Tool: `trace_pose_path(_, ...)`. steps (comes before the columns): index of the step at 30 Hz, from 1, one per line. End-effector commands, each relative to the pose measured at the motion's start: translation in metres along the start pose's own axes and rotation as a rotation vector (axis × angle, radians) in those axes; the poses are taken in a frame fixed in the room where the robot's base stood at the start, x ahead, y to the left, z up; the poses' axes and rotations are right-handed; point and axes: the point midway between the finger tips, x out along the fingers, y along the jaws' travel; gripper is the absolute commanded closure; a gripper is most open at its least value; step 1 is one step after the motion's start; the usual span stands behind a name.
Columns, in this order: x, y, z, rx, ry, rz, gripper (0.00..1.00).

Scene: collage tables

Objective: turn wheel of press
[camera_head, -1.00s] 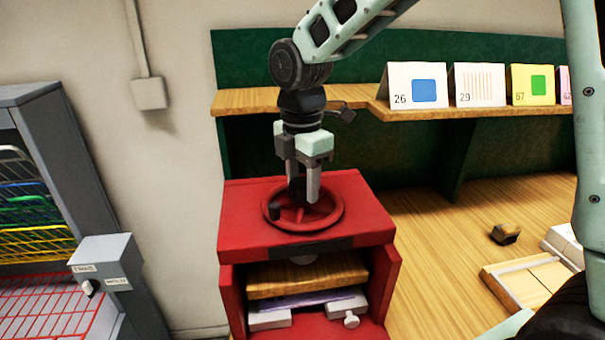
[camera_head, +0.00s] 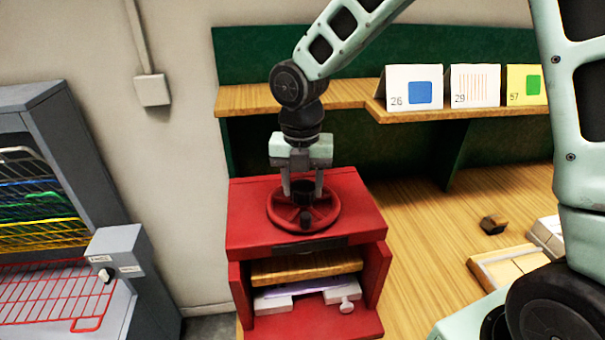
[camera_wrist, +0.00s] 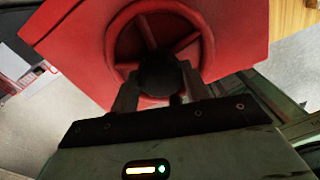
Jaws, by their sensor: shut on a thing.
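The red press (camera_head: 345,205) stands on the wooden table with a red spoked wheel (camera_head: 330,215) lying flat on its top.
A wooden board (camera_head: 300,267) and a purple sheet (camera_head: 305,287) lie in the press opening. A wooden shelf (camera_head: 345,104) with number cards is behind. A grey rack cabinet (camera_head: 70,130) stands left. A small dark block (camera_head: 493,224) is on the table (camera_head: 420,260).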

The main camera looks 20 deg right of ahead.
Motion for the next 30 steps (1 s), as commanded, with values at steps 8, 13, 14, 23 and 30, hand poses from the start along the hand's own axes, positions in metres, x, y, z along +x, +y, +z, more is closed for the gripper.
trace_pose_path(8,-0.0025,0.0005,0.0007,-0.098,-0.005,0.001,0.95)
trace_pose_path(13,-0.0017,0.0007,0.0008,-0.119,-0.006,0.001,0.94)
trace_pose_path(14,-0.0016,0.0007,0.0008,-0.121,-0.006,0.001,0.95)
trace_pose_path(23,-0.0013,0.0007,0.0008,-0.124,-0.007,0.001,0.94)
trace_pose_path(30,-0.0008,0.0005,0.0004,-0.122,-0.006,0.001,0.32)
